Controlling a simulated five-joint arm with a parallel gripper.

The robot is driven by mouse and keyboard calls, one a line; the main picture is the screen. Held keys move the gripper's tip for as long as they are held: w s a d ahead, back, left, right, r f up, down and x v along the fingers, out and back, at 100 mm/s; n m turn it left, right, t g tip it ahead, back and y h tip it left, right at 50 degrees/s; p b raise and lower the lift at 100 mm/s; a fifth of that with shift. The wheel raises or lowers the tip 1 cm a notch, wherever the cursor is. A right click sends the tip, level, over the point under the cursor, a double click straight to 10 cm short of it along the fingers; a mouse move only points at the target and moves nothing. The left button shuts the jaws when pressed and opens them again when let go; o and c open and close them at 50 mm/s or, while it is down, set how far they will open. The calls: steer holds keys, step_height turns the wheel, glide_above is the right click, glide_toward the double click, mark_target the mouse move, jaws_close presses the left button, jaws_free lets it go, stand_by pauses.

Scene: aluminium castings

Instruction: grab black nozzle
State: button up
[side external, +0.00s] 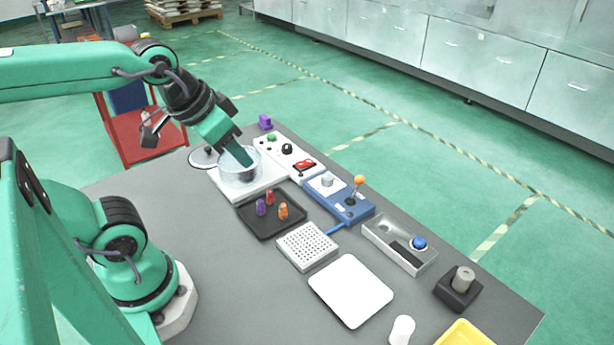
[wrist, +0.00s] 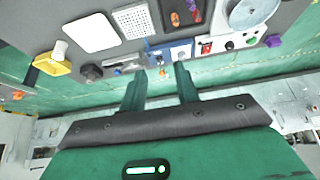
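I cannot clearly pick out a black nozzle. A dark tray (side external: 265,224) holds a purple nozzle (side external: 261,208), a red nozzle (side external: 269,197) and an orange nozzle (side external: 283,211). The tray also shows at the top of the wrist view (wrist: 165,17), partly cut off. A clear round dish (side external: 225,178) stands on a white base behind the tray, with something dark showing in it. My gripper (side external: 244,162) overlaps the dish in the side view. In the wrist view my gripper (wrist: 160,69) has its fingers apart, with nothing between them; the dish (wrist: 248,14) lies off to the upper right.
A white perforated block (side external: 306,246), a white plate (side external: 351,289) and a white cylinder (side external: 401,330) stand towards the front. A blue joystick box (side external: 340,205), a white switch panel (side external: 275,150) and a grey box with a blue button (side external: 400,245) line the far edge. A black block (side external: 456,291) carries a grey cylinder.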

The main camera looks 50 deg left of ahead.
steer(key=shift+o, duration=1.2)
steer(key=m+g, duration=0.1)
steer(key=g, duration=0.4)
glide_above(240, 166)
step_height(240, 166, down, 13)
steer(key=shift+w+a+f+g, duration=0.3)
steer(key=shift+a+f, duration=0.1)
steer(key=shift+a, duration=0.05)
steer(key=shift+s+f, duration=0.15)
steer(key=shift+f, duration=3.7)
